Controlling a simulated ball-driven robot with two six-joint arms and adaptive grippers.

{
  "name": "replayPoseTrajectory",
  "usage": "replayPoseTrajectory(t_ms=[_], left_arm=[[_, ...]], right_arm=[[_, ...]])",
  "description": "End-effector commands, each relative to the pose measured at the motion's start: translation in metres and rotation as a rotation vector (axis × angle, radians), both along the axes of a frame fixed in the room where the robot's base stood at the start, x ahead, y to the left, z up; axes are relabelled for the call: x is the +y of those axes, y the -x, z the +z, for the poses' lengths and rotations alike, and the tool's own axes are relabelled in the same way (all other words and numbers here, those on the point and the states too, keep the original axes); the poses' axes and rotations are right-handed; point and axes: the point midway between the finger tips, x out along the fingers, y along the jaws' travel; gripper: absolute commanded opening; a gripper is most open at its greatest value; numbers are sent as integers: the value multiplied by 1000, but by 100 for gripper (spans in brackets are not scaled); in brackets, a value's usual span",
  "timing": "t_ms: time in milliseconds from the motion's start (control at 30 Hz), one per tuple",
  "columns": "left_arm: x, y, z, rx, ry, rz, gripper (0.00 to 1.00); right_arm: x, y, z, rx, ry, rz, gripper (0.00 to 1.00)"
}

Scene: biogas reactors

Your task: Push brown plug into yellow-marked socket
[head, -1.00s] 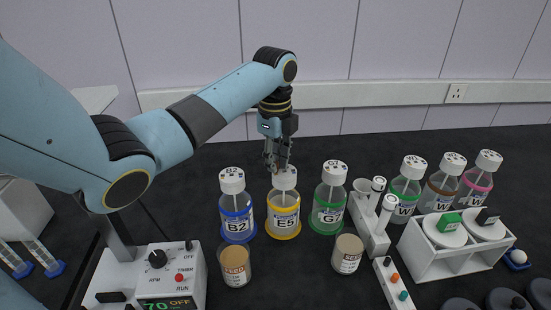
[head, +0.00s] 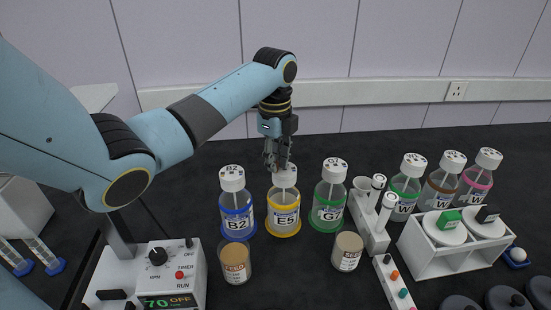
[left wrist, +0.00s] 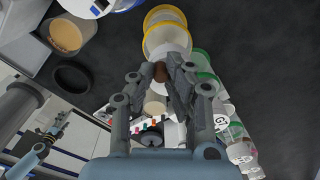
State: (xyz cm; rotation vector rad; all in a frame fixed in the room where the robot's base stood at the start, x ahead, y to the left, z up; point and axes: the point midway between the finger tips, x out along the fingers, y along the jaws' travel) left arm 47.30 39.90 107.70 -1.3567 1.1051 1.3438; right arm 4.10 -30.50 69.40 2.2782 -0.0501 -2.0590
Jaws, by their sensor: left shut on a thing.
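My left gripper (head: 277,158) points down over the yellow-ringed bottle E5 (head: 284,212), the middle of three bottles. It is shut on the brown plug (left wrist: 160,73), which shows between the fingertips in the left wrist view. The white cap (head: 284,177) of bottle E5 is right under the fingertips. In the left wrist view the yellow ring (left wrist: 165,17) lies just beyond the plug. The socket opening is hidden by the gripper and plug, so I cannot tell how far the plug is in. My right gripper is out of view.
The blue-ringed bottle B2 (head: 236,210) and green-ringed bottle G (head: 329,205) stand close on either side. Two small jars (head: 347,252) stand in front. A white tube rack (head: 369,228), a white box holder (head: 440,265) and a control box (head: 170,278) are nearby.

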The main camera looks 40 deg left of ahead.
Motion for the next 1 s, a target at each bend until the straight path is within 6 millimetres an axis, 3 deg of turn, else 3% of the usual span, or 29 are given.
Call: replayPoseTrajectory(t_ms=[167, 200, 367, 667, 1000], left_arm=[[0, 1, -1, 3, 1, 0, 2], [0, 1, -1, 3, 1, 0, 18], [0, 1, -1, 2, 0, 0, 39], [0, 0, 2, 0, 0, 0, 40], [0, 0, 54, -2, -1, 0, 40]], right_arm=[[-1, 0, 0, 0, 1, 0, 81], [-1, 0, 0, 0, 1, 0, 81], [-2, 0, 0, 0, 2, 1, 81], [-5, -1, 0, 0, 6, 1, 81], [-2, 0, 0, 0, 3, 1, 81]])
